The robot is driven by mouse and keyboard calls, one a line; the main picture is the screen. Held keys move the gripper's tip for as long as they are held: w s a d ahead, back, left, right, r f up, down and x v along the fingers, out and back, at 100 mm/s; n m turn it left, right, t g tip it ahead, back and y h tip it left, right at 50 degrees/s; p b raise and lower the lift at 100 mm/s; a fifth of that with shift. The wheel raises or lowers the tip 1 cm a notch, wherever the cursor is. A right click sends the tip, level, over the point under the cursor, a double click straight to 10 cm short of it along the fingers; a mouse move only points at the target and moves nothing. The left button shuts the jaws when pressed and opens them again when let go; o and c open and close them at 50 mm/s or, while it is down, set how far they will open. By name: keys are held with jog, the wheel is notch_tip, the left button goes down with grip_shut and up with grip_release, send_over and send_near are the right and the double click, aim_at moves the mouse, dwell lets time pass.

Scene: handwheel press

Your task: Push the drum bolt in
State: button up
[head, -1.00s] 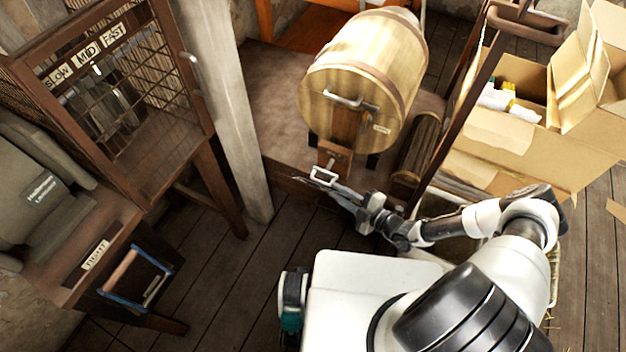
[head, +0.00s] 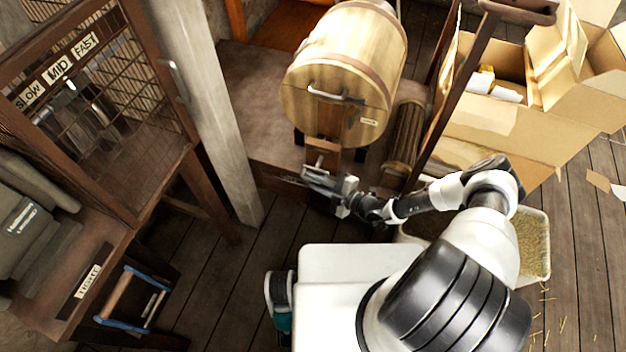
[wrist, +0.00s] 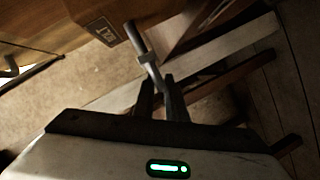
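The wooden drum (head: 345,75) lies on its stand, with a curved metal handle (head: 337,96) on its round front. Below that front, a wooden block (head: 322,148) carries the grey metal drum bolt (head: 317,166). In the wrist view the bolt (wrist: 142,50) is a slim rod with a small collar, running from the labelled block (wrist: 105,30) towards my fingers. My gripper (head: 318,180) is at the bolt's near end. In the wrist view my gripper (wrist: 159,88) has the rod's end between or just behind its fingertips. Contact is unclear.
A grey post (head: 205,110) and a mesh cabinet (head: 95,110) stand left of the drum. A log-like roller (head: 405,138) and open cardboard boxes (head: 500,125) are to the right. Bare plank floor (head: 235,275) lies in front of the drum.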

aim_at(319, 170)
grip_shut()
jog(key=w+b, duration=0.1)
jog(key=w+d+b, duration=0.1)
jog(key=w+b, duration=0.1)
jog(key=b, duration=0.1)
jog(key=shift+w+d+f, duration=0.25)
jog(key=shift+w, duration=0.15)
jog(key=shift+w+r, duration=0.1)
jog(key=shift+r, duration=0.15)
jog(key=shift+o, duration=1.3)
grip_release()
jog(key=shift+w, duration=0.1)
jog(key=shift+d, duration=0.1)
jog(key=p+v, duration=0.1)
jog(key=v, duration=1.6)
jog(key=shift+s+p, duration=0.4)
jog(key=shift+f, duration=0.1)
